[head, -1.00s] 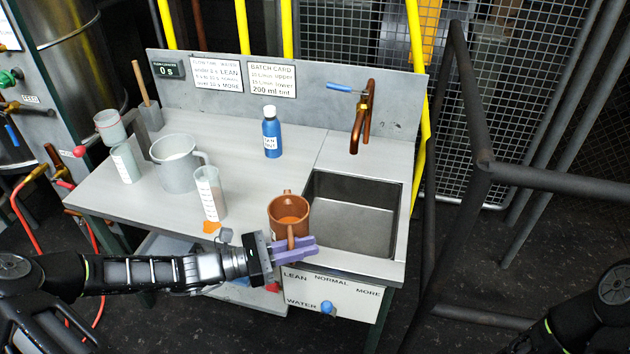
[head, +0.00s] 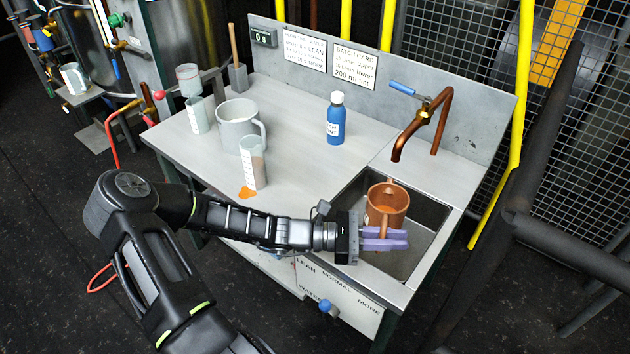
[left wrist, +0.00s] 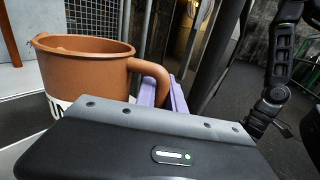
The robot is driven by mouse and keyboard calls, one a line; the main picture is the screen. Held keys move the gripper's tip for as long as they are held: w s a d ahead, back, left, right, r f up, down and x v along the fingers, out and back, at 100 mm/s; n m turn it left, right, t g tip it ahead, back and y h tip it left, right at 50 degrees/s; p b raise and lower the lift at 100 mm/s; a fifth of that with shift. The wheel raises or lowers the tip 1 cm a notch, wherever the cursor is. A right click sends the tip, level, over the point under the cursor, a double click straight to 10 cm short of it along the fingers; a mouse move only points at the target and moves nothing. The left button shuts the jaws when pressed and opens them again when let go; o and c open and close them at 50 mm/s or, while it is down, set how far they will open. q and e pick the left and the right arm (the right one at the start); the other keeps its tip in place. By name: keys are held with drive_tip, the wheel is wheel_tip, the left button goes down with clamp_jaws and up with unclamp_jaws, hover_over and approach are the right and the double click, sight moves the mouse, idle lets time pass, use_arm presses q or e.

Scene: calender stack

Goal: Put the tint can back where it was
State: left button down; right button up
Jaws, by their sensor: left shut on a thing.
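My right gripper is out of the head view.
On the bench (head: 300,170) stand a blue bottle (head: 335,120), a grey jug (head: 238,125) and a measuring cylinder (head: 253,165) by an orange patch (head: 248,193). A copper tap (head: 428,120) overhangs the sink. Bare worktop lies between the bottle and the sink.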

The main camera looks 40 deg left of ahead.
sight(371, 208)
use_arm(q)
drive_tip(key=w+a+f+b, duration=0.1)
drive_tip(key=w+a+f+n+t+y+b, duration=0.1)
drive_tip(key=a, duration=0.1)
drive_tip(key=w+a+f+t, duration=0.1)
drive_tip(key=shift+w+a+n+y+b, duration=0.3)
drive_tip(key=shift+w+n+b, duration=0.05)
drive_tip(key=shift+n+b, duration=0.05)
drive_tip(key=w+a+y, duration=0.1)
drive_tip(key=w+a+n+t+b, duration=0.1)
drive_tip(key=a, duration=0.1)
drive_tip(key=w+a+t+y+b, duration=0.1)
drive_tip(key=a, duration=0.1)
drive_tip(key=shift+w+a+n+y, duration=0.2)
drive_tip(key=shift+a+n+y, duration=0.1)
drive_tip(key=shift+n, duration=0.1)
drive_tip(key=w+a+r+n+t+y+b, duration=0.1)
drive_tip(key=w+a+r+n+y, duration=0.1)
drive_tip(key=a, duration=0.5)
drive_tip(key=w+a+r+n+t+y+b, duration=0.2)
drive_tip(key=a+r+n+y, duration=0.1)
drive_tip(key=a+r+y, duration=0.2)
wheel_tip(371, 208, up, 3)
drive_tip(key=shift+w+a+f, duration=0.2)
drive_tip(key=shift+w+a, duration=0.1)
drive_tip(key=shift+a, duration=0.65)
wheel_tip(371, 208, down, 6)
drive_tip(key=b, duration=0.1)
drive_tip(key=shift+f, duration=0.15)
